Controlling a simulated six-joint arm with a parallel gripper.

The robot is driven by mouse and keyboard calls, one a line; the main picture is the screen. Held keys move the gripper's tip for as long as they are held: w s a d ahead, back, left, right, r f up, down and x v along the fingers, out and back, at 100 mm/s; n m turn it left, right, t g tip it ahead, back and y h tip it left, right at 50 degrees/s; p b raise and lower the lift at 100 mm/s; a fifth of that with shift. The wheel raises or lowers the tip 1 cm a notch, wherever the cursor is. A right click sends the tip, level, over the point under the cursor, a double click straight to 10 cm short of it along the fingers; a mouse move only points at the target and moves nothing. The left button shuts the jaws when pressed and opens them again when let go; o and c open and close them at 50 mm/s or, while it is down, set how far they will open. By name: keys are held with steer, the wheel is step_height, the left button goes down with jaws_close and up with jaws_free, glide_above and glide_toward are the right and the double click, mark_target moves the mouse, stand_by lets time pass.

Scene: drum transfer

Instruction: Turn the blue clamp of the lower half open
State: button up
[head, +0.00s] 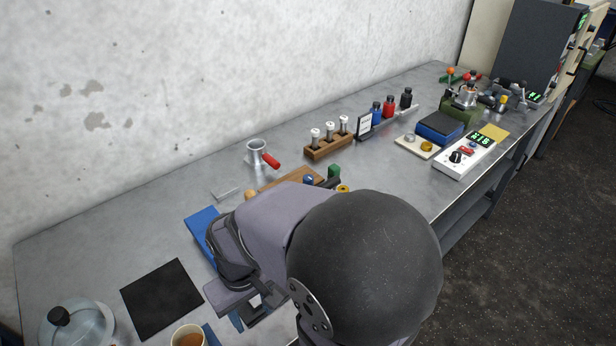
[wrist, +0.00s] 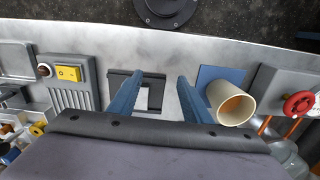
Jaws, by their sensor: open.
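My gripper (head: 245,312) is low at the front of the bench in the head view, mostly hidden by my own arm. In the wrist view its two blue fingers (wrist: 160,76) are apart with nothing between them, above a dark U-shaped frame on the bench (wrist: 142,92). I cannot clearly make out the lower half or its blue clamp. A small blue part (head: 309,180) shows at a wooden board (head: 283,181), partly hidden behind my arm, but I cannot tell whether it is the clamp.
A cream cup (head: 188,336) stands close to the gripper; it also shows in the wrist view (wrist: 230,103). A black mat (head: 162,298) and a domed lid (head: 75,326) lie left. A red-handled metal cup (head: 257,154) and a vial rack (head: 328,146) stand toward the wall.

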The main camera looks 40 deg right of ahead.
steer(key=w+d+r+m+p, duration=0.3)
steer(key=w+d+r+m, duration=0.2)
steer(key=w+d, duration=0.45)
steer(key=w+d+r+m+p, duration=0.35)
steer(key=w+d+r, duration=0.25)
steer(key=w, duration=0.6)
steer(key=m+p, duration=0.3)
steer(key=m, duration=0.9)
glide_above(307, 178)
steer(key=shift+w+a+f+n, duration=0.25)
steer(key=shift+w+a+f, duration=0.05)
steer(key=shift+f, duration=0.3)
steer(key=shift+s+d+f, duration=0.2)
steer(key=shift+s+d, duration=0.05)
steer(key=shift+d, duration=0.15)
steer(key=shift+f+p, duration=1.55)
steer(key=shift+f, duration=2.1)
steer(key=c, duration=1)
